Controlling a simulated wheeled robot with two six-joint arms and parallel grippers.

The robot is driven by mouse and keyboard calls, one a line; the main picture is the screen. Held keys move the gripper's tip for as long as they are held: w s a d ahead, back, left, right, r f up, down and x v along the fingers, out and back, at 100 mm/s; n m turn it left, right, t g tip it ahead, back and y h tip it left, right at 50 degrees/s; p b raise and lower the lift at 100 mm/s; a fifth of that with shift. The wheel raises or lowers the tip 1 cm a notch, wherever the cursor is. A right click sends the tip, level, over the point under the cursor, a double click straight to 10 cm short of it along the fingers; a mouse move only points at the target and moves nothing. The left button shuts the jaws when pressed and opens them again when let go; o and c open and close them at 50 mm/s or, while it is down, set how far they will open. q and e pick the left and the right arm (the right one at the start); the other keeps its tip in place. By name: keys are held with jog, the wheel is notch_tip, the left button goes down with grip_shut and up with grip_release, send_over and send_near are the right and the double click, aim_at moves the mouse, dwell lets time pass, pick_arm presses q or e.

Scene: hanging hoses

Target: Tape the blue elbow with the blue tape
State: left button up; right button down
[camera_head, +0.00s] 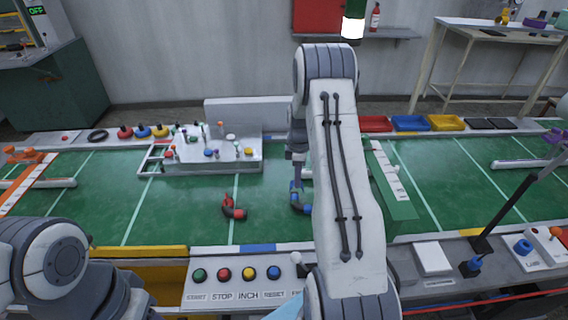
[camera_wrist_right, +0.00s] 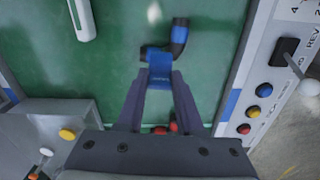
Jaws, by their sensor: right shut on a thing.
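My right gripper (camera_wrist_right: 158,82) is shut on the blue tape (camera_wrist_right: 159,66), a small bright blue piece between its fingertips. In the head view the gripper (camera_head: 296,180) points down over the green mat, partly hidden by my own arm. The blue elbow (camera_wrist_right: 179,38) is a dark bent pipe with blue on it, lying on the mat just beyond the fingertips. The tape overlaps one end of it in the wrist view; I cannot tell if they touch. The elbow also shows in the head view (camera_head: 301,207). My left gripper is out of view; only its arm shows.
A red elbow (camera_head: 233,209) lies left of the blue one on the mat. A grey fixture box (camera_head: 212,158) with coloured knobs stands behind. A button panel (camera_head: 238,285) runs along the front edge.

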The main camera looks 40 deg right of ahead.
aim_at(295, 197)
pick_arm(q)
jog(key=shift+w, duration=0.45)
pick_arm(e)
jog(key=shift+w, duration=0.5)
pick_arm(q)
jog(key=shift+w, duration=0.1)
pick_arm(e)
jog(key=shift+w+a, duration=0.1)
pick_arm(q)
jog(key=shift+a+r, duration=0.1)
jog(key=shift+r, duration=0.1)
pick_arm(e)
jog(key=shift+r, duration=0.1)
jog(key=shift+f+b, duration=0.85)
jog(key=shift+f, duration=0.75)
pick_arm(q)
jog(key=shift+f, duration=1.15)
pick_arm(e)
jog(key=shift+f, duration=0.4)
jog(key=shift+f, duration=0.1)
jog(key=shift+f, duration=0.2)
pick_arm(q)
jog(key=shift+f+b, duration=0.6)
jog(key=shift+b, duration=0.15)
pick_arm(e)
jog(key=shift+f, duration=0.85)
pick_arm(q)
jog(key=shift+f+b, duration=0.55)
pick_arm(e)
jog(key=shift+f, duration=0.9)
